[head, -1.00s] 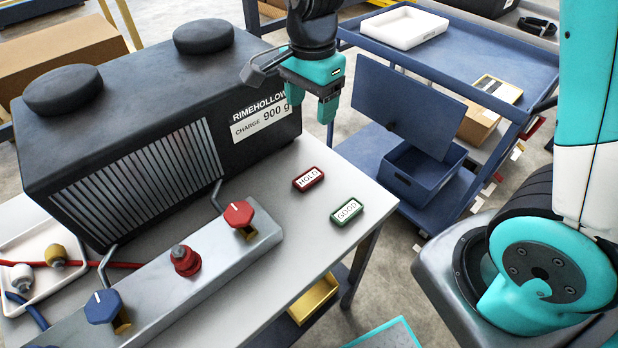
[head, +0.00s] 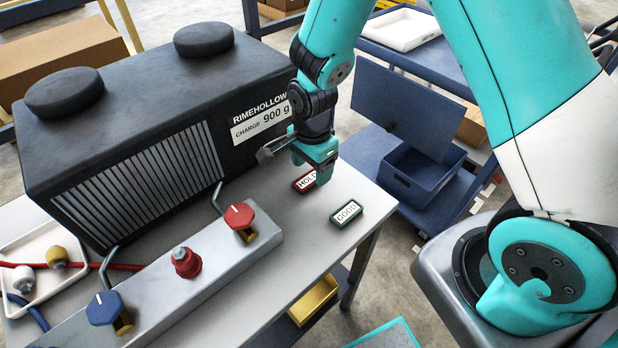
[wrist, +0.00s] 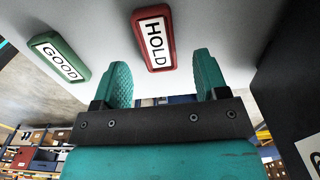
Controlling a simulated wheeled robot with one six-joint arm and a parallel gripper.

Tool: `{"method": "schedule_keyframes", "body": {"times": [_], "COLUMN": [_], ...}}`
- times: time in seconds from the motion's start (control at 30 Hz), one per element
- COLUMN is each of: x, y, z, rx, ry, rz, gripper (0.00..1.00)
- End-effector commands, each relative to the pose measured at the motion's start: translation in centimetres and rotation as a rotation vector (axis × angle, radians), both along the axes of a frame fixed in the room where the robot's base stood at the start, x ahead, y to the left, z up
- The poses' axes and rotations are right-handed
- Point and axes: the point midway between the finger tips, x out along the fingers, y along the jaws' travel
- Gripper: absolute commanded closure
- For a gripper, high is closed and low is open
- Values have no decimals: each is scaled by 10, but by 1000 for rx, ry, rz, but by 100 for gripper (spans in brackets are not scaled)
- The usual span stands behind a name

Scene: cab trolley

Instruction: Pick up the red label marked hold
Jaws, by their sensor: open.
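The red HOLD label (head: 303,183) lies flat on the grey table top, partly covered by my gripper in the head view. In the wrist view the red HOLD label (wrist: 153,38) shows whole, ahead of and between the two fingers. My gripper (head: 318,172) is open and empty, pointing down close above the label. In the wrist view the teal fingers of my gripper (wrist: 164,82) stand apart, and neither appears to touch the label. A green GOOD label (head: 348,213) lies to the right of the red one; it also shows in the wrist view (wrist: 59,57).
A large black unit (head: 150,130) stands just left of my gripper. A manifold with red (head: 239,215) and blue (head: 104,307) knobs runs along the table's front. A blue trolley (head: 440,65) with an open bin (head: 415,185) stands beyond the table's right edge.

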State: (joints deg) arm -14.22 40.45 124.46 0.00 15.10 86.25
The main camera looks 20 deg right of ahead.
Motion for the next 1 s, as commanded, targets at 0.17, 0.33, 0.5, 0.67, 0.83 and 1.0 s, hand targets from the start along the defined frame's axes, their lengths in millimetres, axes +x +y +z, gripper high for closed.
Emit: {"method": "schedule_keyframes", "body": {"times": [0.17,0.33,0.5,0.67,0.83,1.0], "x": [-1,0,0,0,0,0], "y": [0,0,0,0,0,0], "z": [-20,-22,-22,-22,-22,-21], "rx": [0,0,0,0,0,0], "ry": [1,-1,-1,-1,0,-1], "rz": [0,0,1,1,1,0], "gripper": [33,33,54,86,86,86]}}
